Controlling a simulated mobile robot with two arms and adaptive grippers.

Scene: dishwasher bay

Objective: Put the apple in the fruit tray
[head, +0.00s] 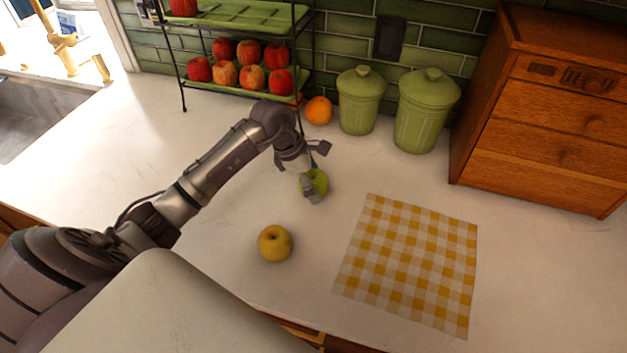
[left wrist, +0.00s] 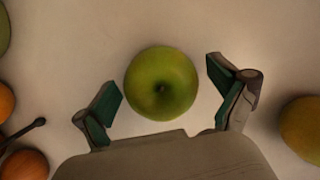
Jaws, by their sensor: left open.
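A green apple (head: 319,179) lies on the white counter near the middle of the head view. It also shows in the left wrist view (left wrist: 161,83), between the two fingers. My left gripper (head: 312,178) is open above the apple, with a finger on either side and a visible gap to each. A finger hides part of the apple in the head view. The fruit tray seems to be the black rack with green trays (head: 252,17) at the back; its lower tier holds several red apples (head: 250,52). My right gripper is not in view.
A yellow apple (head: 275,243) lies nearer the front. An orange (head: 319,110) sits beside the rack, by two green canisters (head: 360,100) (head: 425,112). A checkered cloth (head: 408,262) lies right, before a wooden cabinet (head: 545,115). The counter left of my arm is clear.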

